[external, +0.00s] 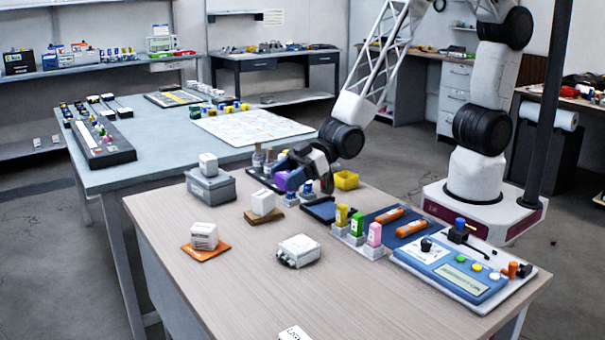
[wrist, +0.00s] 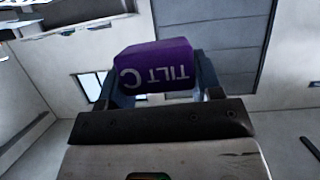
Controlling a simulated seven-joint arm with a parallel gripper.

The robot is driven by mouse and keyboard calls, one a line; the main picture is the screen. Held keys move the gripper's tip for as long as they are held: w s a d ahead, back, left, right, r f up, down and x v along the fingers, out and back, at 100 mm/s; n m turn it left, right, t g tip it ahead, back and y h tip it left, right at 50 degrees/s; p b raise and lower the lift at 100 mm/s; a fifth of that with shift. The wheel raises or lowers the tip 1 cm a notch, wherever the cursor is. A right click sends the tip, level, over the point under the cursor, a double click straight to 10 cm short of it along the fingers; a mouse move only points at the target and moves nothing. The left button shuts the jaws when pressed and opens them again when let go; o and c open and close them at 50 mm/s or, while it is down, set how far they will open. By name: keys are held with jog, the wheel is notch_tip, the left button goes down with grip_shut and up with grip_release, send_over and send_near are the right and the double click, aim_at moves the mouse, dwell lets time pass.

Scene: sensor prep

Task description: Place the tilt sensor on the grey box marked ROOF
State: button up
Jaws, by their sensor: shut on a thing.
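The purple tilt sensor (wrist: 157,68), lettered "TILT C", is between the fingers of my gripper (wrist: 156,88) in the wrist view. Its lettering is upside down there. In the external view my gripper (external: 291,172) is at the far side of the wooden table, shut on the purple block (external: 290,181), in front of a dark rack. A grey box (external: 211,188) stands to the left of my gripper, with a white cube (external: 208,165) on its top. I cannot read any ROOF marking on it.
A white block (external: 263,202) on a brown base and a white cube (external: 204,235) on an orange plate stand nearby. A white box (external: 298,251) lies mid-table. Coloured blocks (external: 357,224) and a blue panel (external: 455,270) are at right. The left front tabletop is clear.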

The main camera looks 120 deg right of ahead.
send_over(374, 205)
notch_tip(374, 205, down, 3)
jog(key=shift+r, duration=0.2)
jog(key=shift+f, duration=0.15)
jog(key=shift+f, duration=2.75)
jog(key=shift+f, duration=0.15)
jog(key=shift+f, duration=1.75)
jog(key=shift+f, duration=0.2)
jog(key=o, duration=1)
